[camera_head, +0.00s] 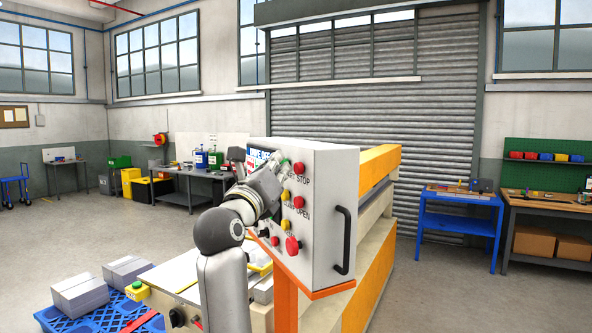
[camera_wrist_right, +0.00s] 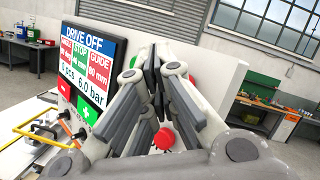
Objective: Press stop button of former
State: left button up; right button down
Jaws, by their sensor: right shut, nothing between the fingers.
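The former's control box (camera_head: 328,190) stands in the middle of the head view, with several red and yellow buttons on its face. The red stop button (camera_head: 299,168) is near the top, beside a label reading STOP. My right gripper (camera_head: 276,167) is in front of the box's upper left part, its fingers shut and empty. In the right wrist view, the shut fingers (camera_wrist_right: 155,72) point at the panel, beside a screen (camera_wrist_right: 88,62) reading DRIVE OFF. A red button (camera_wrist_right: 164,138) shows below the fingertips. I cannot tell whether the fingertips touch the panel. My left gripper is not in view.
A black handle (camera_head: 343,240) sticks out at the box's right edge. The former's orange and cream frame (camera_head: 370,255) runs behind it. A blue pallet (camera_head: 85,310) with grey stacks is at the lower left. A blue table (camera_head: 458,215) stands at the right, with clear floor before it.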

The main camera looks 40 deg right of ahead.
jog(key=a, duration=0.2)
jog(key=w+a, duration=0.1)
jog(key=a, duration=0.2)
jog(key=shift+b, duration=0.3)
dwell(0.4)
